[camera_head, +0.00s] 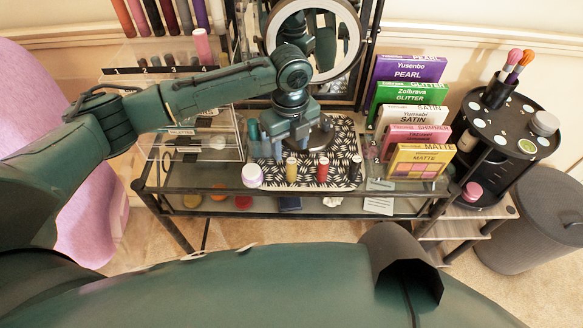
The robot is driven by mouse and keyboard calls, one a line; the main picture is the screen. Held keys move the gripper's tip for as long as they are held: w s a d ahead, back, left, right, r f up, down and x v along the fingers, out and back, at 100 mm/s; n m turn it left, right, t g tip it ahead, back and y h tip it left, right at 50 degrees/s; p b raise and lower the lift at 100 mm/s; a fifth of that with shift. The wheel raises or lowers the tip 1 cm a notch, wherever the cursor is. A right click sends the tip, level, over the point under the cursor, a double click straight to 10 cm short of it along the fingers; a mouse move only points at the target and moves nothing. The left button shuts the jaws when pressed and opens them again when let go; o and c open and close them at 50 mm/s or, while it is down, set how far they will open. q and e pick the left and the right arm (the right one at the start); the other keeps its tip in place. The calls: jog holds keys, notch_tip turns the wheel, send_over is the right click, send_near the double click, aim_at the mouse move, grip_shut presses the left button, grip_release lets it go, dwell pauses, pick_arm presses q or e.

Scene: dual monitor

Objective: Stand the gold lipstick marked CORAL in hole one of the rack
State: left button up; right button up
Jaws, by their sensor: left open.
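A gold lipstick (292,170) stands upright near the front edge of the patterned mat (340,142) on the vanity. A red lipstick (322,169) and a black one (354,167) stand to its right. No CORAL marking is legible. My left gripper (291,149) points down over the mat, just behind the gold lipstick, open and apart from it; the arm partly hides the fingers. The clear rack (125,72) is at the upper left, with numbers along its front and several tubes in or behind it. Its holes are too small to tell apart. My right gripper is not in view.
A white-lidded jar (253,175) stands left of the gold lipstick. A clear drawer box (190,140) is at left, a round mirror (335,40) behind. Palette boxes (410,68) stand at right, beside a black tiered stand (500,125). My left forearm passes in front of the rack.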

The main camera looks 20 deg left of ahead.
aim_at(291, 161)
pick_arm(q)
notch_tip(291, 161, down, 7)
jog(key=shift+d+f, duration=0.15)
jog(key=shift+f, duration=0.05)
dwell(0.3)
jog(key=shift+c, duration=0.2)
jog(key=c, duration=1)
